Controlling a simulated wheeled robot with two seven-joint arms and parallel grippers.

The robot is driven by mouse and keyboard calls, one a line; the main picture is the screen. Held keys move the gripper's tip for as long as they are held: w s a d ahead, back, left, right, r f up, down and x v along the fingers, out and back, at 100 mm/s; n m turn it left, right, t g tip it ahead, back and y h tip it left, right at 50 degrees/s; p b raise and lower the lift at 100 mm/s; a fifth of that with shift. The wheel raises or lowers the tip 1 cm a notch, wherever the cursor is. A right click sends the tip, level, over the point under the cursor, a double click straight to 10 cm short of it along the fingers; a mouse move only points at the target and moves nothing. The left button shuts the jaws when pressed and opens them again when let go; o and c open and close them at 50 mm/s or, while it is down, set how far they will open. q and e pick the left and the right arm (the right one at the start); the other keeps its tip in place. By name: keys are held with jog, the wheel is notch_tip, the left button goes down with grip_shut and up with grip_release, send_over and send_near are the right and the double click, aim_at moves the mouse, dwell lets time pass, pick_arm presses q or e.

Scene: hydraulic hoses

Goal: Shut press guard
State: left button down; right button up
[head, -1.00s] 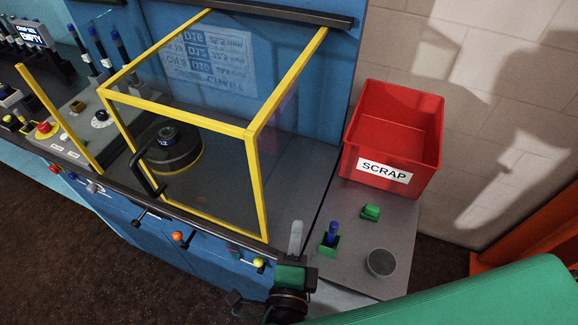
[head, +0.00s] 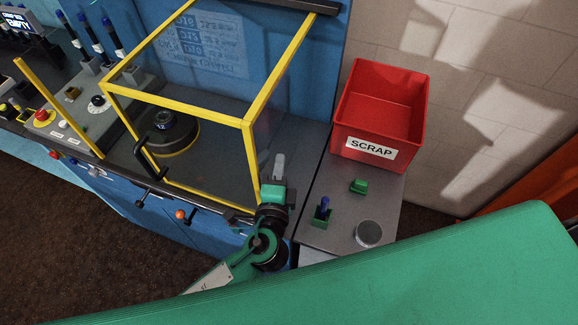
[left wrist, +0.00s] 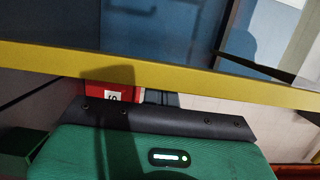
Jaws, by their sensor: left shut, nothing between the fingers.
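The press guard (head: 246,122) is a clear box with a yellow frame, standing around the dark round press tooling (head: 172,128) in the head view. A black handle (head: 148,160) is on its front face. I cannot tell whether the guard is fully closed. My left gripper (head: 279,163) is shut and empty, upright just right of the guard's right front post. Whether it touches the guard is unclear. In the left wrist view a yellow frame bar (left wrist: 150,74) crosses close to the camera. My right gripper is not in view.
A red scrap bin (head: 372,148) stands on the grey side shelf (head: 330,235), with a green block (head: 358,186), a green holder with a blue pin (head: 322,212) and a round grey cup (head: 368,234). Control knobs and a red button (head: 42,116) are at left.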

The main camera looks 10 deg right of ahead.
pick_arm(q)
jog(key=shift+w, duration=0.1)
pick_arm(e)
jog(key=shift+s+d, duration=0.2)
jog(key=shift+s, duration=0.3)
pick_arm(q)
jog(key=w+a, duration=0.7)
jog(key=a, duration=0.4)
jog(key=w+a+b, duration=0.1)
jog(key=w+a, duration=0.6)
jog(key=a, duration=0.4)
jog(key=shift+w, duration=0.4)
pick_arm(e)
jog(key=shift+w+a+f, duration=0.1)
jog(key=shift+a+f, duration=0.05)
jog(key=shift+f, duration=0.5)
pick_arm(q)
jog(key=shift+r, duration=0.1)
